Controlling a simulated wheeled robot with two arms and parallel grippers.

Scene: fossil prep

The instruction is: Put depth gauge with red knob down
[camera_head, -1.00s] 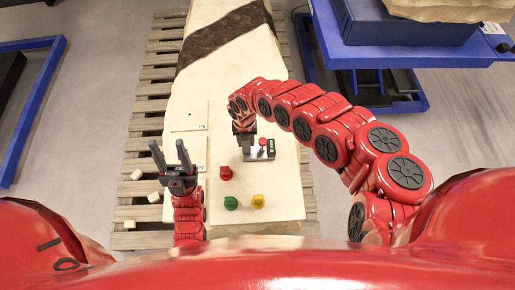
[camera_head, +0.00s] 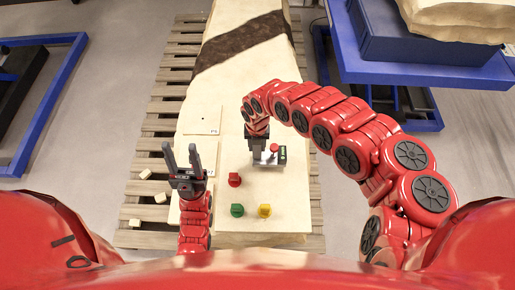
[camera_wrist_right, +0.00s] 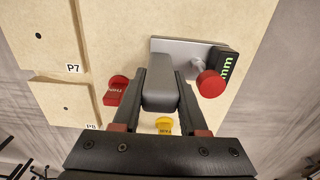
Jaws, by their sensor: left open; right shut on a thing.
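The depth gauge with red knob shows in the head view (camera_head: 271,157) as a grey body with a red knob and a dark display with green digits. In the right wrist view the gauge (camera_wrist_right: 187,54) has a flat grey plate, a red knob at right and a display reading "mm". My right gripper (camera_wrist_right: 160,97) is shut on the gauge's rounded grey grip, which sits between its fingers. I cannot tell whether the plate touches the pale slab (camera_head: 262,185) below. My left gripper (camera_head: 182,151) is open and empty, over the slab's left side.
A red (camera_head: 234,179), a green (camera_head: 237,210) and a yellow piece (camera_head: 264,210) stand on the slab near the gauge. Square plates (camera_head: 203,121) with labels lie at left. A blue lift table (camera_head: 420,66) stands at upper right. Pale blocks (camera_head: 160,198) lie on the pallet (camera_head: 148,240).

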